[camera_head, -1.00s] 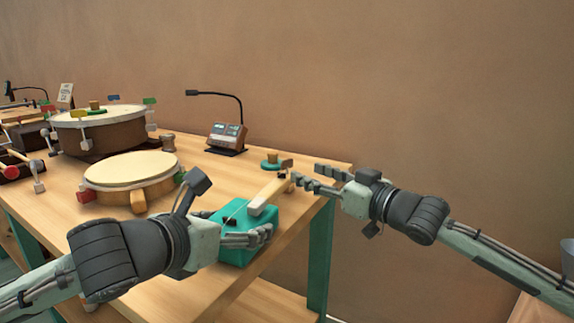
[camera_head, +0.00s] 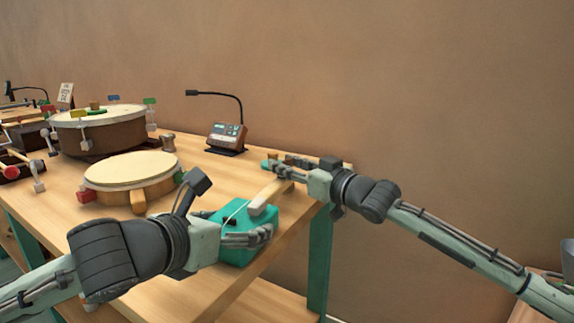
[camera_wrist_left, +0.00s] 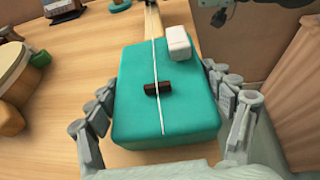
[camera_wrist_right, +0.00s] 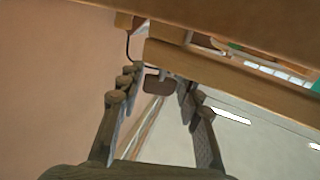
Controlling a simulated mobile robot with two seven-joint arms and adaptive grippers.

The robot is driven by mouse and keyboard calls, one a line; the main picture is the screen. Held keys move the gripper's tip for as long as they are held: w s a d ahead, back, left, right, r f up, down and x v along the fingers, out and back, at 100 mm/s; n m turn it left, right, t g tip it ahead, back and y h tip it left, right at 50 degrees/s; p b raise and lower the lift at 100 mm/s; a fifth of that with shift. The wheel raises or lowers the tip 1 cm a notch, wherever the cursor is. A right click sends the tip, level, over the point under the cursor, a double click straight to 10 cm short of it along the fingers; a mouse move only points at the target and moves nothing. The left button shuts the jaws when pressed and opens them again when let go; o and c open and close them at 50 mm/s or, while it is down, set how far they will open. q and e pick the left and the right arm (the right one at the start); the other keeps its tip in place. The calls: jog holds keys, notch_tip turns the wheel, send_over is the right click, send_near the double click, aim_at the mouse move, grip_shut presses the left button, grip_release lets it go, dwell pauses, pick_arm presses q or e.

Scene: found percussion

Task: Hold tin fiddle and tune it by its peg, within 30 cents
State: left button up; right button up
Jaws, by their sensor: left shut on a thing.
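The tin fiddle has a teal tin body (camera_head: 236,216) and a pale wooden neck (camera_head: 270,193), and sits near the bench's front right edge. The left wrist view shows its body (camera_wrist_left: 165,115) with a white string, dark bridge (camera_wrist_left: 157,89) and white block (camera_wrist_left: 178,43). My left gripper (camera_head: 245,238) is shut on the body, fingers along both sides. My right gripper (camera_head: 278,168) is at the far end of the neck and hides the peg in the head view. In the right wrist view the brown peg (camera_wrist_right: 158,84) lies between the open fingers, with a small gap visible on the left.
A display box with a lamp (camera_head: 227,135) stands at the back of the wooden bench (camera_head: 200,165). A low drum (camera_head: 130,170) and a larger drum (camera_head: 100,130) stand to the left. The wall (camera_head: 420,80) is behind.

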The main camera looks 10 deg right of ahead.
grip_shut()
jog(key=shift+s+a+h, duration=0.15)
jog(key=shift+a+h, duration=0.15)
jog(key=shift+a, duration=0.2)
jog(key=m+t+h, duration=0.2)
jog(key=h, duration=0.1)
jog(key=shift+m, duration=0.3)
jog(key=shift+d+m+t+h, duration=0.25)
jog(key=shift+m+h, duration=0.25)
jog(key=shift+h, duration=0.25)
jog(key=shift+d+m+t+h, duration=0.15)
jog(key=shift+m+t+h, duration=0.1)
jog(key=shift+m+h, duration=0.4)
jog(key=shift+o, duration=2.4)
grip_release()
jog(key=shift+d, duration=0.1)
